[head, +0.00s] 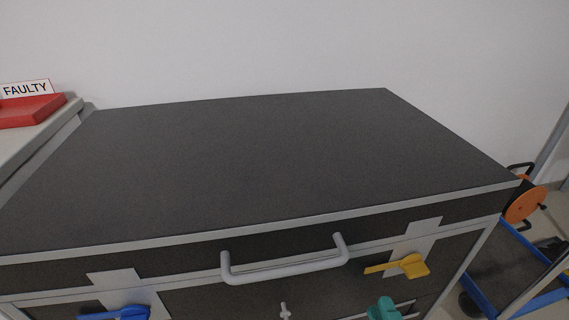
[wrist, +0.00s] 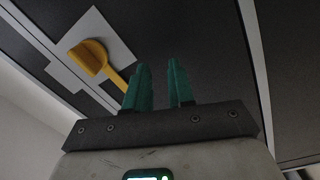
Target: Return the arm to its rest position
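My gripper (wrist: 160,78) shows in the wrist view with its two teal fingers apart and nothing between them. In the head view only a teal fingertip part of my gripper (head: 383,310) shows at the bottom edge, in front of the cabinet's front and below the yellow latch (head: 408,265). The yellow latch also shows in the wrist view (wrist: 90,58), to the left of the fingers and apart from them. The rest of my arm is hidden.
The dark cabinet top (head: 270,150) is bare. A grey bar handle (head: 285,270) and a blue latch (head: 122,313) are on its front. A red tray (head: 30,110) with a FAULTY sign (head: 26,89) stands at left. A blue-framed cart (head: 545,298) and orange reel (head: 525,205) stand at right.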

